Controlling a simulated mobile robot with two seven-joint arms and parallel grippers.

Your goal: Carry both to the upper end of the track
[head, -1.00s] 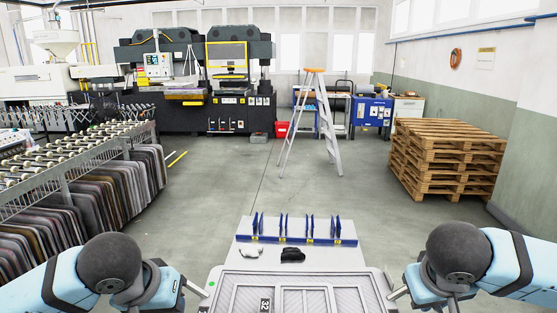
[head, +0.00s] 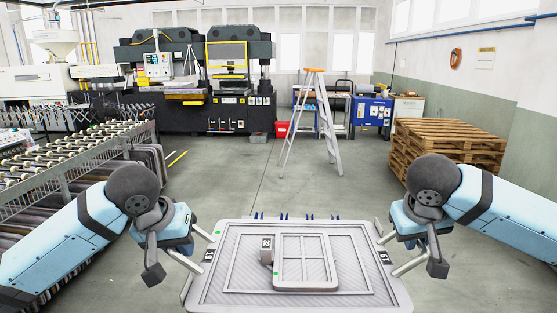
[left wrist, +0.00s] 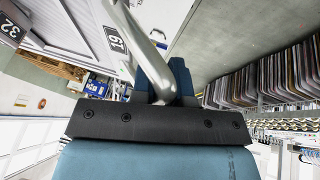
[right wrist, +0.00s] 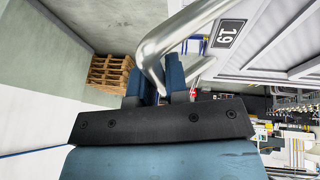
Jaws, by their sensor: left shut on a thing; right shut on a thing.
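A large grey tray (head: 215,292) labelled 19 at both sides is held in front of me, nearly level. A smaller grey framed panel (head: 305,285) lies on it, with a raised tab (head: 266,250) labelled 32 at its left. My left gripper (head: 188,246) is shut on the metal handle at the tray's left side; the bar (left wrist: 148,58) runs between its fingers in the left wrist view. My right gripper (head: 404,243) is shut on the right-side handle; its bar (right wrist: 155,65) shows in the right wrist view. I cannot tell which thing is the track.
The tray hides most of a small table; only tips of its blue dividers (head: 286,217) show behind it. A roller rack (head: 75,155) stands left, wooden pallets (head: 450,145) right, a stepladder (head: 325,120) ahead. The floor (head: 235,185) between is open.

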